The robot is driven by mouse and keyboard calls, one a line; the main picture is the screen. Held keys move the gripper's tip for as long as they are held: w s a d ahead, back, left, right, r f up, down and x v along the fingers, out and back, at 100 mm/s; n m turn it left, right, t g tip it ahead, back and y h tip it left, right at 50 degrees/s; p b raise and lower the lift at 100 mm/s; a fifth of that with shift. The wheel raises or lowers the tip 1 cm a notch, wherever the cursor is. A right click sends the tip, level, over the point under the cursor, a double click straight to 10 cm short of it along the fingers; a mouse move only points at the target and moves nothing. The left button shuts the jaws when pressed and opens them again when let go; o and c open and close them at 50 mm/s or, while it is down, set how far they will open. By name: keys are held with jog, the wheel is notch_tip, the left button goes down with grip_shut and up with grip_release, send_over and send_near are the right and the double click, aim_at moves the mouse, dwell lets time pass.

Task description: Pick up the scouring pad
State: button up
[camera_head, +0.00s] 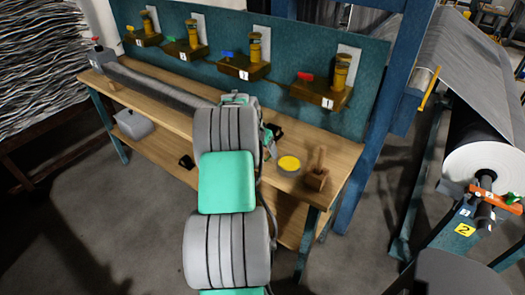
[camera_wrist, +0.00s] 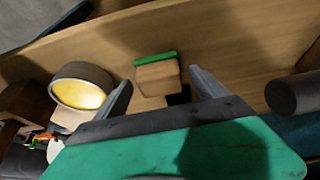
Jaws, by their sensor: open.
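The scouring pad (camera_wrist: 157,74) appears in the wrist view as a small tan block with a green layer along its far edge. It lies on the wooden bench top (camera_wrist: 230,45). My gripper (camera_wrist: 161,86) is open, its two grey fingers pointing toward the pad, one to each side in the picture. The fingers look apart from the pad, and nothing is held between them. I cannot tell the height of the fingertips over the bench. In the head view I cannot make out the pad; my arm covers that part of the bench.
A round yellow-topped tin (camera_wrist: 80,88) stands left of the fingers, also seen in the head view (camera_head: 289,164). A wooden block with a peg (camera_head: 317,176) stands beside it. A dark cylinder (camera_wrist: 295,94) lies at right. A teal backboard (camera_head: 285,38) rises behind the bench.

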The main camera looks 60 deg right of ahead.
jog(key=shift+c, duration=0.4)
jog(key=c, duration=1.4)
